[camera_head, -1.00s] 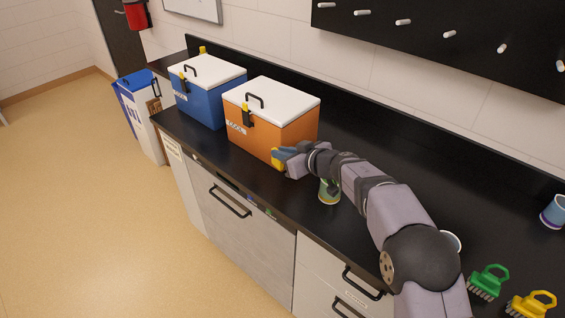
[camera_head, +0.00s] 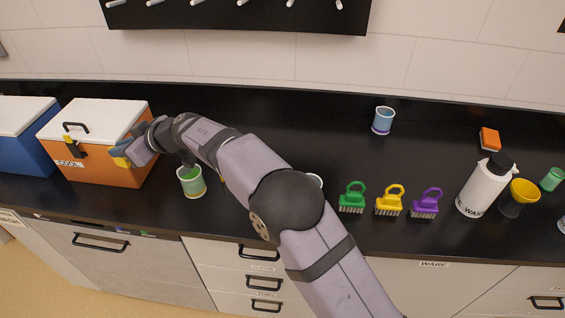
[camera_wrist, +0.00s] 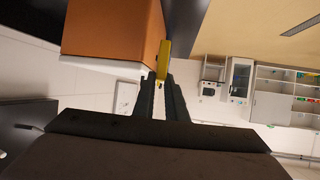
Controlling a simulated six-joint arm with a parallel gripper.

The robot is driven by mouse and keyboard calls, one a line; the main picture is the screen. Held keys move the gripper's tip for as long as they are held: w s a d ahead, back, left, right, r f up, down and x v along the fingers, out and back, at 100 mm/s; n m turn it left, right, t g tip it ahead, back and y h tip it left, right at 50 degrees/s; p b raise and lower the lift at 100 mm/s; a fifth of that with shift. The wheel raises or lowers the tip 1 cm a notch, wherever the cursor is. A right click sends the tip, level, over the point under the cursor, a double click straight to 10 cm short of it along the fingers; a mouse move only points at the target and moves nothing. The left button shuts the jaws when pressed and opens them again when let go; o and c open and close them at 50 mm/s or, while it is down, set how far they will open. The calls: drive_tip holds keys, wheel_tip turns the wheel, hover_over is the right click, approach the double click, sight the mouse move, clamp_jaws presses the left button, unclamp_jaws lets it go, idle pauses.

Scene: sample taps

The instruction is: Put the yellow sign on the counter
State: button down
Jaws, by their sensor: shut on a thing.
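The yellow sign (camera_wrist: 163,62) shows edge-on as a narrow yellow strip between my fingertips in the wrist view. My gripper (camera_wrist: 160,84) is shut on it. In the head view, my gripper (camera_head: 128,150) is at the right front of the orange cooler, with a bit of the yellow sign (camera_head: 122,161) showing at its tip. The sign's face and any writing are hidden. I cannot tell whether the sign touches the cooler. The black counter (camera_head: 300,137) runs across the head view.
The orange cooler (camera_head: 142,172) stands beside a blue cooler (camera_head: 22,150). A green-and-yellow cup (camera_head: 191,184) is close to my arm. Three brushes, including a green one (camera_head: 351,199), and a white bottle (camera_head: 484,190) stand to the right. The counter behind my arm is mostly clear.

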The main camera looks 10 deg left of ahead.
drive_tip(key=w+d+f+p, duration=0.1)
drive_tip(key=w+d, duration=0.3)
drive_tip(key=d, duration=0.7)
drive_tip(key=w+d+f+m+t, duration=0.1)
drive_tip(key=w+d, duration=0.2)
drive_tip(key=d, duration=0.8)
drive_tip(key=w+d+f+p, duration=0.1)
drive_tip(key=w+d, duration=0.3)
drive_tip(key=d, duration=0.6)
drive_tip(key=s+d+r+p, duration=0.1)
drive_tip(key=s+d, duration=0.3)
drive_tip(key=d, duration=0.6)
drive_tip(key=s+d+r+m+t+p, duration=0.1)
drive_tip(key=s+d, duration=0.4)
drive_tip(key=d, duration=0.4)
drive_tip(key=s+d+r, duration=0.1)
drive_tip(key=s+d, duration=0.3)
drive_tip(key=d, duration=0.6)
drive_tip(key=shift+t+h, duration=0.3)
drive_tip(key=shift+h, duration=0.1)
drive_tip(key=shift+s+f+p, duration=0.15)
drive_tip(key=shift+f+p, duration=0.2)
drive_tip(key=shift+f, duration=2.2)
drive_tip(key=shift+s+f+p, duration=0.15)
drive_tip(key=shift+f+p, duration=0.2)
drive_tip(key=shift+f, duration=2.15)
drive_tip(key=shift+s+f+p, duration=0.15)
drive_tip(key=shift+f+p, duration=0.2)
drive_tip(key=shift+f, duration=2.2)
drive_tip(key=shift+f, duration=0.1)
